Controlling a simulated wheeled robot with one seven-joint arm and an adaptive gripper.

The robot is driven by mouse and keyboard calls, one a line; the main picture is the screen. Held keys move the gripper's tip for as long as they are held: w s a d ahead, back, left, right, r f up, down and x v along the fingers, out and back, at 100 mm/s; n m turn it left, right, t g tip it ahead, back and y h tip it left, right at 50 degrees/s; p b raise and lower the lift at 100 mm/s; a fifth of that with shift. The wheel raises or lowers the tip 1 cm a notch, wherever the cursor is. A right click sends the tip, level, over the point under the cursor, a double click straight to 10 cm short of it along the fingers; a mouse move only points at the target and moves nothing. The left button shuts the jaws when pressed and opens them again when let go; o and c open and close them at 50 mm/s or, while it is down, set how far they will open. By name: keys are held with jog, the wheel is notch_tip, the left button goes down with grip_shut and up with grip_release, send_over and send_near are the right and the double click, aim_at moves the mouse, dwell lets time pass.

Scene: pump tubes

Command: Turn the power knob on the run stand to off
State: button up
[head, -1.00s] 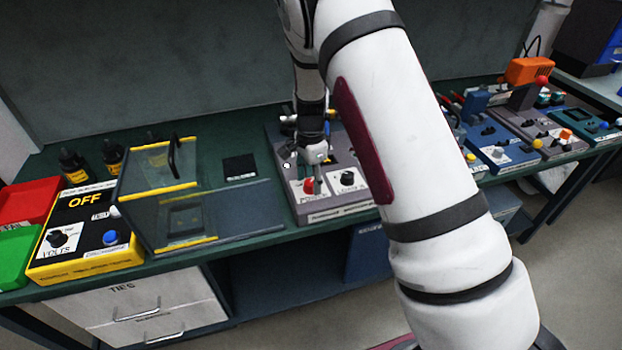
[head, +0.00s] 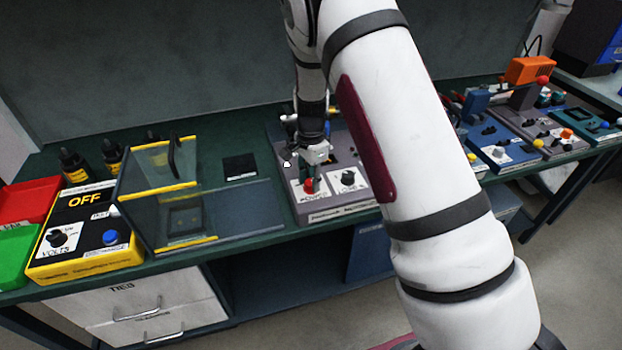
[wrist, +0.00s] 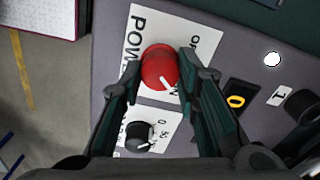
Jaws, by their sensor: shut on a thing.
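The run stand (head: 330,209) is a grey unit on the green bench, partly hidden by my arm in the head view. Its red power knob (wrist: 160,67) sits on a white label in the wrist view, with a white pointer line toward the lower right. The knob also shows in the head view (head: 309,186). My gripper (wrist: 160,73) points down at the panel, with one finger on each side of the red knob, shut on it. In the head view my gripper (head: 315,160) is right over the knob.
A black knob (wrist: 140,138) on a second white label is close beside the red one. A clear hinged guard (head: 165,180) and a yellow box reading OFF (head: 85,235) stand to the left.

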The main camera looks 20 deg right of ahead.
aim_at(311, 182)
jog(key=n+b, duration=0.1)
jog(key=n, duration=0.3)
jog(key=n+b, duration=0.1)
jog(key=n, duration=0.3)
jog(key=shift+n, duration=0.3)
jog(key=n+b, duration=0.1)
jog(key=n, duration=0.3)
jog(key=shift+n, duration=2.2)
jog(key=shift+a, duration=0.1)
jog(key=o, duration=1.2)
notch_tip(311, 182, up, 12)
